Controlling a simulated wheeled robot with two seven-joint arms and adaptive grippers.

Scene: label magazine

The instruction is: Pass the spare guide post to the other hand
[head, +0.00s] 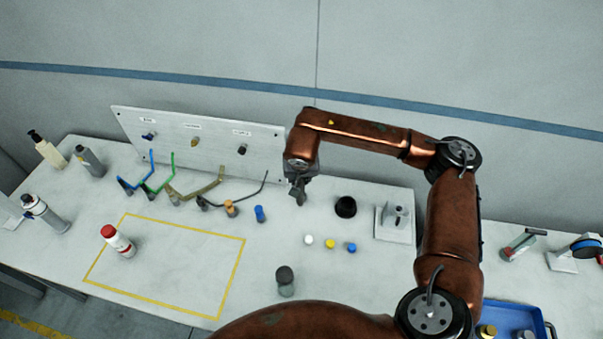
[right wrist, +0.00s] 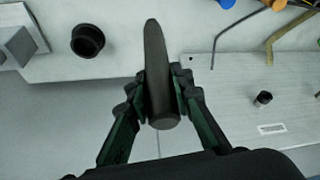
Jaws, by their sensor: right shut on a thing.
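The guide post (right wrist: 157,70), a dark grey rod with a tapered end, is held between the fingers of my right gripper (right wrist: 160,98) in the right wrist view. The fingers press on it near its thick, flat end, and its tapered end points up in the picture. In the head view my right gripper (head: 298,190) hangs over the back of the table, in front of the white panel's right end. The post cannot be made out clearly there. My left gripper is in neither view.
A white panel (head: 205,142) with pegs stands at the back. Bent coloured rods (head: 160,180) lie before it. A black ring (head: 345,207) and a grey block (head: 394,222) stand to the gripper's right. Small caps (head: 330,244) and a dark bottle (head: 285,280) are nearer. The yellow-outlined area (head: 240,262) is mostly clear.

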